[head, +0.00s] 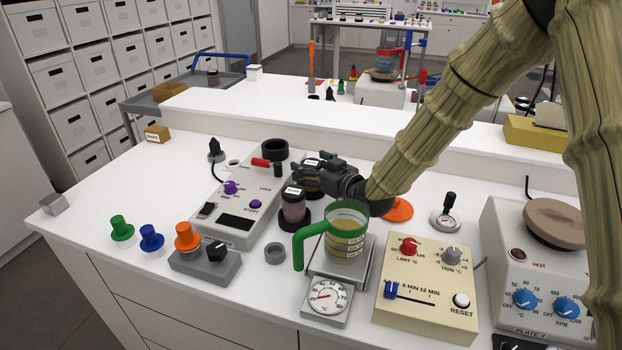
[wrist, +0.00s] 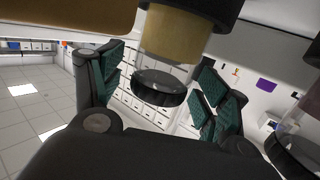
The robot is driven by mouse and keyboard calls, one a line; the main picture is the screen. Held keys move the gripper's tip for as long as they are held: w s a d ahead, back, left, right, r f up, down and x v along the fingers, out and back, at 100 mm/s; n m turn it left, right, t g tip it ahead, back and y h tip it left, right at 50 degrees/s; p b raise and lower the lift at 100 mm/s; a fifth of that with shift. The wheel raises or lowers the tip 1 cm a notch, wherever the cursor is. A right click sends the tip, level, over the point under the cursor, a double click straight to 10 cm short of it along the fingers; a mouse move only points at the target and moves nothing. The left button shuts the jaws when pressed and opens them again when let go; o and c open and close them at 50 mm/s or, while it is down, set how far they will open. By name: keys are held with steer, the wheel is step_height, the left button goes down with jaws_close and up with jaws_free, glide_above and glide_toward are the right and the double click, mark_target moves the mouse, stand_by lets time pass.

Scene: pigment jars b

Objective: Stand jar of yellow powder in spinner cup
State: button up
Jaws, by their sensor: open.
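The jar of yellow powder (wrist: 178,35) is in the wrist view, with a dark round end (wrist: 160,88) and a black part at its other end. It lies between the two fingers of my gripper (wrist: 158,90), which are open with gaps on both sides. In the head view my gripper (head: 308,172) is beside this jar and hides most of it. A black round cup (head: 275,149), apparently the spinner cup, stands on the grey-white device (head: 237,228) behind and left of my gripper. It looks empty, but its inside is dark.
A jar of pinkish powder (head: 293,208) stands close in front of the gripper in a black base; it also shows in the wrist view (wrist: 292,138). A green-handled beaker (head: 346,236) stands front right.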

steer(key=shift+w, duration=0.15)
steer(key=shift+a, duration=0.1)
steer(key=c, duration=1.2)
steer(key=shift+o, duration=0.2)
steer(key=shift+r, duration=0.15)
